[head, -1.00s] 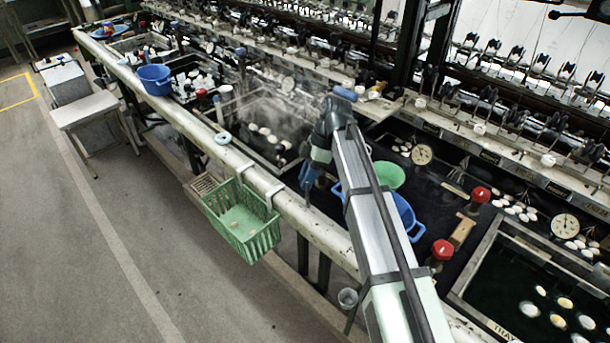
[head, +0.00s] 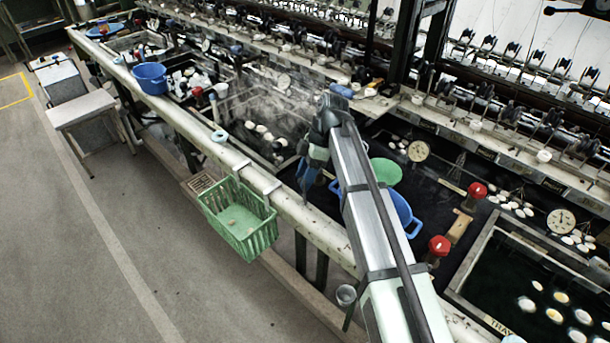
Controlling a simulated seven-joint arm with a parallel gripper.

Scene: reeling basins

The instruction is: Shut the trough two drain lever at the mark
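My gripper (head: 307,182) hangs from the end of my arm, over the inner side of the pale front rail, left of a blue basin (head: 402,212). It is small and dark here, and I cannot tell whether its fingers are open or shut. I cannot pick out the trough two drain lever or its mark for certain. A steaming trough with pale cocoons (head: 262,132) lies beyond my gripper. Another dark-water trough (head: 470,275) is at the lower right. My arm hides part of the bench between them.
A green basket (head: 240,222) hangs on the front rail (head: 320,232). A grey cup (head: 347,295) is below it, near my arm. Red-topped posts (head: 439,246) and a green bowl (head: 385,172) stand near my arm. The floor at left is open beside a small table (head: 80,108).

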